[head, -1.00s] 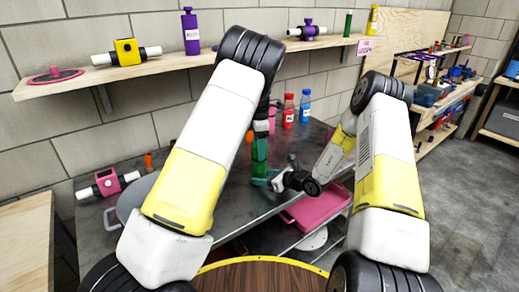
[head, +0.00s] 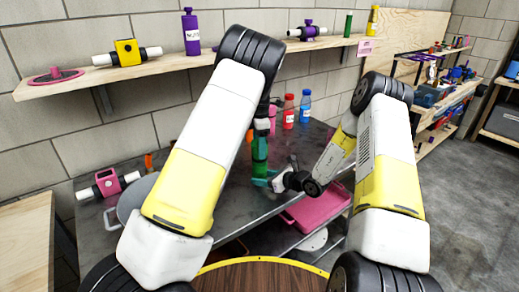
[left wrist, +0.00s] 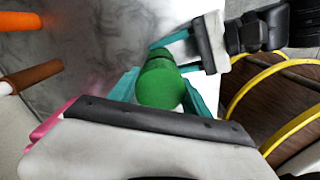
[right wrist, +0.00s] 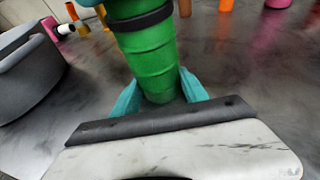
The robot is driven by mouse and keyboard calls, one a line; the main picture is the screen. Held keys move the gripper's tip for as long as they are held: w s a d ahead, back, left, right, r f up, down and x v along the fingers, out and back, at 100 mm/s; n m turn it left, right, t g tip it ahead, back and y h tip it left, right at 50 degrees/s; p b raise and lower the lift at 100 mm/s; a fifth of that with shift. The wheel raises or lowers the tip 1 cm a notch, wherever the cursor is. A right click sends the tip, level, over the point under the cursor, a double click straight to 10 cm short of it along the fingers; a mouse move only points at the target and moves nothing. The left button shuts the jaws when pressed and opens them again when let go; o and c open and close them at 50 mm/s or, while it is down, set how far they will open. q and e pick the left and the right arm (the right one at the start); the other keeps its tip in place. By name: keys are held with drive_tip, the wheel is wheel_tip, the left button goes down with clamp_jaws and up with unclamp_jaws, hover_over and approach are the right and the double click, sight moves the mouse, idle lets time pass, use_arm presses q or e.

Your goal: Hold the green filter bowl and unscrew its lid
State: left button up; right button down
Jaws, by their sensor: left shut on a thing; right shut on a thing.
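The green filter bowl (head: 260,155) stands upright over the front part of the grey table, between my two grippers. My left gripper (head: 262,130) comes from above and is shut on the rounded green top, the lid (left wrist: 160,85), in the left wrist view. My right gripper (head: 264,181) is lower and shut on the green body, with teal fingers on both sides of it in the right wrist view (right wrist: 160,97). A dark band rings the body above those fingers. The lid's seam is not clear to see.
The grey table (head: 215,205) has a pink filter housing (head: 108,183) at left and red (head: 288,112) and blue (head: 305,107) bottles at the back. A pink tray (head: 312,210) sits below the table's front edge. A wall shelf (head: 160,72) runs behind.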

use_arm(q)
drive_tip(key=shift+r, duration=0.7)
drive_tip(key=shift+r, duration=0.1)
use_arm(e)
drive_tip(key=shift+f, duration=0.1)
use_arm(q)
drive_tip(key=shift+r, duration=1.95)
use_arm(e)
drive_tip(key=c, duration=0.5)
unclamp_jaws()
